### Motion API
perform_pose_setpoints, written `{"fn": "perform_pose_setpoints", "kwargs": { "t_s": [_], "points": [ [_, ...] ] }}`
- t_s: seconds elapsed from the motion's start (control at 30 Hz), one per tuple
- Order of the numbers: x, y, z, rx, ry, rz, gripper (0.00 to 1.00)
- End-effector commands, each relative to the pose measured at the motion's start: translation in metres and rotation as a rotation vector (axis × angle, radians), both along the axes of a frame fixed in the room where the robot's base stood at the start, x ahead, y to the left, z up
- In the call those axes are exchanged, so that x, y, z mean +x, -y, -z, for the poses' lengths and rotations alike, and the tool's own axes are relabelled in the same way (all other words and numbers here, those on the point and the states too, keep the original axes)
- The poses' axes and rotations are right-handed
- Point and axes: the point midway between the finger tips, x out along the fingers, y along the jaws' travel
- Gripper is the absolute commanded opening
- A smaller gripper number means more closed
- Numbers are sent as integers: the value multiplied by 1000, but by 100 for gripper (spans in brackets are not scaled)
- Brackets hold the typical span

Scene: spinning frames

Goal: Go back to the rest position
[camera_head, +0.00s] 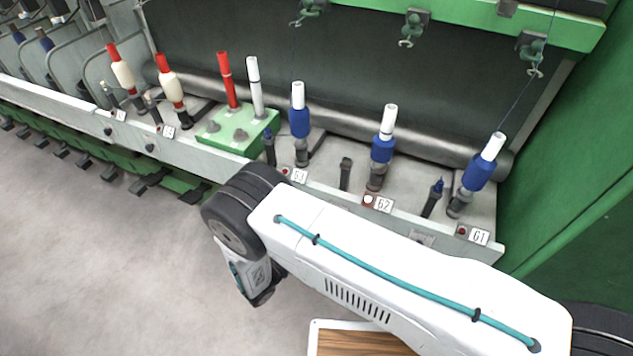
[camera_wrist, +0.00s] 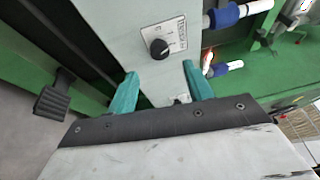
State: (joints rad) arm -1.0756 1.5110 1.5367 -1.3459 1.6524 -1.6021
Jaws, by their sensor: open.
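In the wrist view my gripper (camera_wrist: 158,92) is open, with its two teal fingers apart and nothing between them. Beyond the fingers is a grey machine panel with a black knob (camera_wrist: 158,48). In the head view my white arm with a teal cable reaches from the lower right to the front of the spinning frame. Its wrist end hangs down before the machine's front edge, left of the label 63 (camera_head: 299,175). The fingers cannot be made out in the head view.
Blue-and-white bobbins (camera_head: 299,110) stand on spindles along the rail, near labels 62 (camera_head: 383,204) and 61 (camera_head: 478,236). A green block (camera_head: 237,130) holds red and white tubes. Red-and-cream bobbins (camera_head: 171,82) stand further left. A wood-topped tray (camera_head: 350,343) is at the bottom. The grey floor at left is clear.

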Motion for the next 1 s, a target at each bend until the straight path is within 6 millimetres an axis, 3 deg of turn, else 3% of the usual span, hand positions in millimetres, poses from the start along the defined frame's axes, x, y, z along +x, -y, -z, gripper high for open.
{"fn": "perform_pose_setpoints", "kwargs": {
  "t_s": [0.33, 0.47, 0.57, 0.77, 1.0],
  "points": [
    [-2, 3, 3, 99, 66, 10, 51],
    [-23, 32, 12, 214, 141, 95, 51],
    [-36, 46, -8, 342, 238, 201, 51],
    [-41, 66, -60, 533, 421, 407, 51],
    [-43, 96, -149, 765, 723, 733, 51]
  ]
}}
